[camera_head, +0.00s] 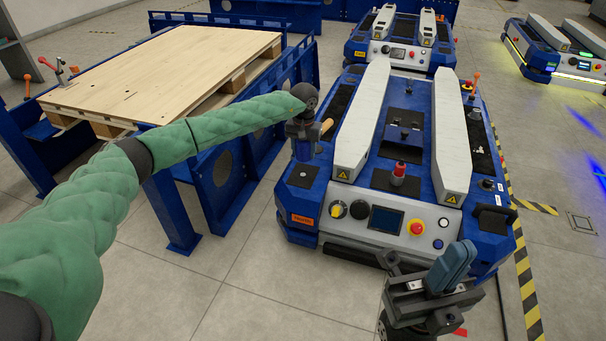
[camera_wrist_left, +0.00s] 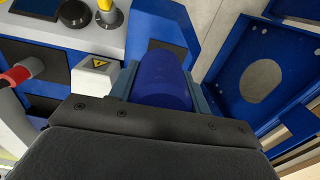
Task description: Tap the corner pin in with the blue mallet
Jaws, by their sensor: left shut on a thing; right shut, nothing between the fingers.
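My left gripper (camera_head: 303,133) points down above the front left corner of the near blue cart (camera_head: 330,190). It is shut on the blue mallet (camera_wrist_left: 162,80). In the left wrist view its rounded blue head lies between the fingers; a tan wooden handle (camera_head: 327,125) shows beside the gripper in the head view. A small dark knob (camera_head: 487,184) stands at the front right corner. I cannot tell which part is the corner pin. My right gripper (camera_head: 458,265) is shut and empty in front of the cart.
A wooden pallet (camera_head: 160,75) rests on a blue rack at the left. Two white rails (camera_head: 360,125) and a red-capped post (camera_head: 399,172) rise from the cart. Its front has a screen and buttons. More carts stand behind.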

